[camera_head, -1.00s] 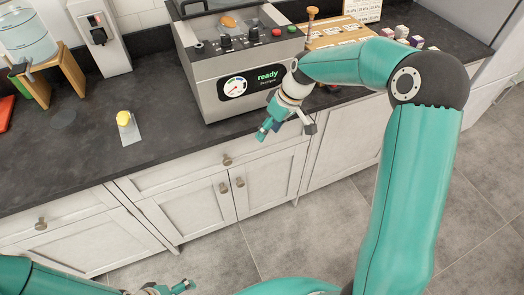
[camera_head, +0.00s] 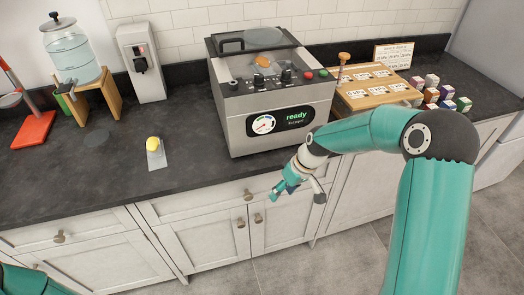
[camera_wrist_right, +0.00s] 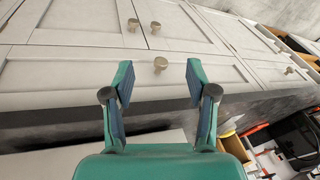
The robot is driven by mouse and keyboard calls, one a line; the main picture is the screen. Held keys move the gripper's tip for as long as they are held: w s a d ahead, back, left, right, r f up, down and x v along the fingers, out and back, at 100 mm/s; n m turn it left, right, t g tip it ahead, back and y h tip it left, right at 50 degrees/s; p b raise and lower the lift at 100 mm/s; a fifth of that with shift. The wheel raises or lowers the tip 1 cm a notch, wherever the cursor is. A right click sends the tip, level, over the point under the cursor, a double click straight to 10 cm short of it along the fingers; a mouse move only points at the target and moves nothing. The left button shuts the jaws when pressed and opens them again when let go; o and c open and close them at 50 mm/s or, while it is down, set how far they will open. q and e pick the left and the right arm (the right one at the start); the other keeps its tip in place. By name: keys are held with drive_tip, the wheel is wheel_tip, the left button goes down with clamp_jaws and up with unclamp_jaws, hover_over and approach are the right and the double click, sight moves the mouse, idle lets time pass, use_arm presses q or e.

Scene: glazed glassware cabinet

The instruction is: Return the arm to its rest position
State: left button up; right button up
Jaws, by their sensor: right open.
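My right arm comes in from the right in the head view, bent at a dark elbow joint. My right gripper (camera_head: 297,194) hangs in front of the counter's front edge, below the machine with the "ready" display (camera_head: 279,122). Its fingers are apart. In the right wrist view the open fingers (camera_wrist_right: 160,78) have nothing between them, and cabinet fronts with round knobs lie beyond. Only a teal piece of my left arm shows at the lower left corner of the head view; its gripper is out of view.
The dark counter (camera_head: 100,180) carries a yellow-topped item on a grey plate (camera_head: 157,161), a water dispenser (camera_head: 72,60) on a wooden stand, a wooden rack (camera_head: 372,90) and several small coloured boxes (camera_head: 440,95). Pale drawers and doors (camera_head: 200,241) are below. Grey floor is open in front.

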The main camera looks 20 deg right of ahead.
drive_tip(key=s+a+f+m, duration=0.2)
drive_tip(key=s+a+f, duration=0.5)
drive_tip(key=s, duration=0.3)
drive_tip(key=s+a+f+m+g, duration=0.1)
drive_tip(key=s+a+f+m, duration=0.1)
drive_tip(key=s+a+f, duration=0.4)
drive_tip(key=shift+s+a+f+y, duration=0.3)
drive_tip(key=shift+s+a+f, duration=0.05)
drive_tip(key=shift+s+f, duration=1.9)
